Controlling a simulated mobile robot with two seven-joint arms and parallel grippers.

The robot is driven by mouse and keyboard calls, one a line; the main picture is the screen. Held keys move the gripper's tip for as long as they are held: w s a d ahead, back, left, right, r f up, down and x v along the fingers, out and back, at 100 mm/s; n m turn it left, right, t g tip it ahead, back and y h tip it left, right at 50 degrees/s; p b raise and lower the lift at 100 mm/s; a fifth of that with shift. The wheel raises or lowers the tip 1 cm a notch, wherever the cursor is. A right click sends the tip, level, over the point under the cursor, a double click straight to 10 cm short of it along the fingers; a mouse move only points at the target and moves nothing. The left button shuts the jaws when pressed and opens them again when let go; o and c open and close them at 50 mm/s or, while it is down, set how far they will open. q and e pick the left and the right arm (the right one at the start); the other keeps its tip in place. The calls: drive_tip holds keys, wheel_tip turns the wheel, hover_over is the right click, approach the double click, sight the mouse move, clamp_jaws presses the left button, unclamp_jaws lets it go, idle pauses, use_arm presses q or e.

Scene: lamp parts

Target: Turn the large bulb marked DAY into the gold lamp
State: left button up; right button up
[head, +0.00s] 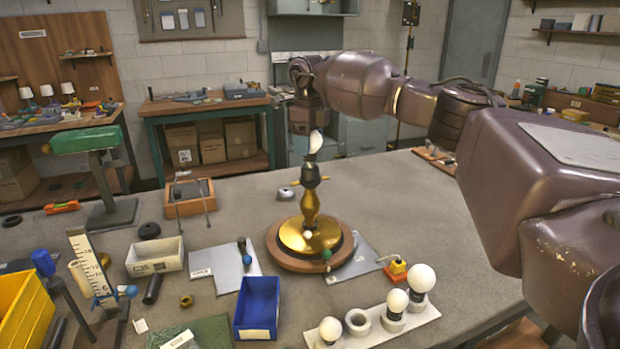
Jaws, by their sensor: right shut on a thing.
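The gold lamp (310,207) stands upright on a round wooden base, with a dark socket at its top. My right gripper (312,130) reaches in from the right above the lamp and is shut on a white bulb (316,142). The bulb is at the mouth of the socket, roughly in line with it; I cannot tell how deep it sits. The fingers hide part of the bulb, and no DAY mark is readable. My left gripper is not in view.
A blue bin (257,306), a white tray (155,256) and a yellow bin (22,315) stand to the left. The table right of the lamp is mostly clear.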

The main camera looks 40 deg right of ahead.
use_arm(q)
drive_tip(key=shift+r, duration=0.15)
use_arm(e)
drive_tip(key=shift+f, duration=0.6)
idle(1.0)
drive_tip(key=shift+o, duration=1.3)
drive_tip(key=shift+c, duration=1.3)
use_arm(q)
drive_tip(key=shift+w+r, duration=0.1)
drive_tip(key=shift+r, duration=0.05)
use_arm(e)
drive_tip(key=shift+f, duration=0.25)
use_arm(q)
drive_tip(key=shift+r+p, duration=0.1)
drive_tip(key=shift+p, duration=0.2)
use_arm(e)
drive_tip(key=shift+m+p, duration=1)
drive_tip(key=shift+m, duration=0.6)
use_arm(q)
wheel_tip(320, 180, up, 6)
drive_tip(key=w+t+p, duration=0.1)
drive_tip(key=p, duration=0.1)
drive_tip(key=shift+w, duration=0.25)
use_arm(e)
drive_tip(key=shift+f+m, duration=0.1)
drive_tip(key=shift+m, duration=1.7)
